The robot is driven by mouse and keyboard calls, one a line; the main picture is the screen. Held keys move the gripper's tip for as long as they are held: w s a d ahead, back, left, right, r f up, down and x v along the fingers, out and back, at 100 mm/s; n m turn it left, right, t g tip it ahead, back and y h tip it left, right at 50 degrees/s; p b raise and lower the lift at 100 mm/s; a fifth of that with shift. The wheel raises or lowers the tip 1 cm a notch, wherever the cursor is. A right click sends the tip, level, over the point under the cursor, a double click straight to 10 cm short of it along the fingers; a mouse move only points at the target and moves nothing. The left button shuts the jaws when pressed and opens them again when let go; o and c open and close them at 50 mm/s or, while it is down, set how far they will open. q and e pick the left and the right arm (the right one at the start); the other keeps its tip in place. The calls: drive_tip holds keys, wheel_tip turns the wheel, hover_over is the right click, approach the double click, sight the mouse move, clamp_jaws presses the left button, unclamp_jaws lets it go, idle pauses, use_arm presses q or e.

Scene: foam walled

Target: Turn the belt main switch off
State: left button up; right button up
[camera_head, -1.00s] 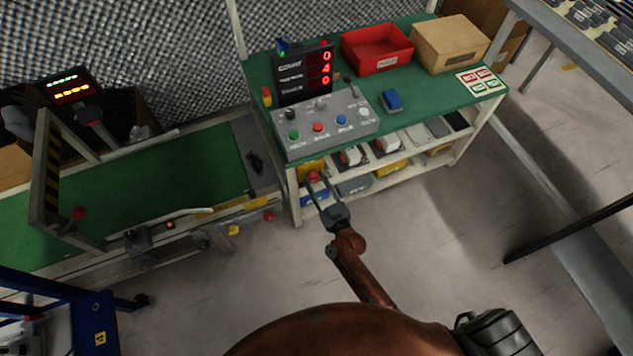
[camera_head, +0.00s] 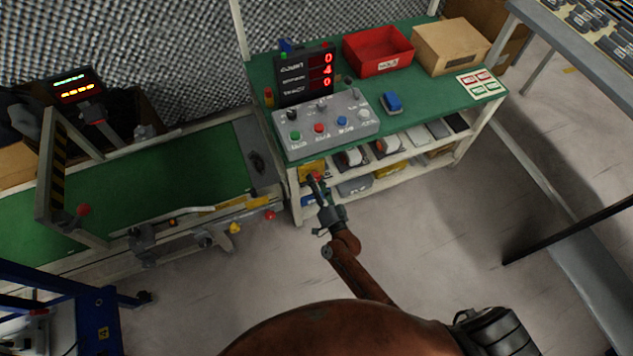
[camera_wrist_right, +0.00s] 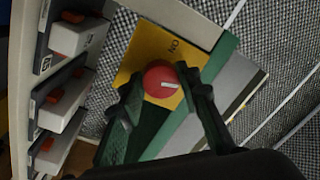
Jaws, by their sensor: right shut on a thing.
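The belt main switch is a red round knob (camera_wrist_right: 161,79) with a white mark, on a yellow plate (camera_wrist_right: 150,50) lettered "ON". In the head view the red knob (camera_head: 316,176) is at the front left of the bench, below the green top. My right gripper (camera_wrist_right: 163,92) has its two fingers on either side of the knob and is shut on it. In the head view my right gripper (camera_head: 322,192) reaches up to the knob from below. The white mark on the knob lies nearly level in the wrist view. My left gripper is out of view.
A grey button box (camera_head: 325,125), a display (camera_head: 304,76), a red bin (camera_head: 378,50) and a cardboard box (camera_head: 450,43) stand on the green bench. Shelves with several items are beneath. A green conveyor (camera_head: 150,185) is at the left. The floor in front is clear.

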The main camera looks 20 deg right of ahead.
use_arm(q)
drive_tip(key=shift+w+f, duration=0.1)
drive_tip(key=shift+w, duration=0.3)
use_arm(e)
drive_tip(key=shift+m, duration=1.7)
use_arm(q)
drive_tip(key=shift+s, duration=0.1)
use_arm(e)
drive_tip(key=o, duration=1.2)
drive_tip(key=shift+c, duration=0.2)
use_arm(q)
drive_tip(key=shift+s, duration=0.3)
use_arm(e)
drive_tip(key=s, duration=1.2)
drive_tip(key=shift+d+f, duration=0.2)
drive_tip(key=shift+f, duration=0.2)
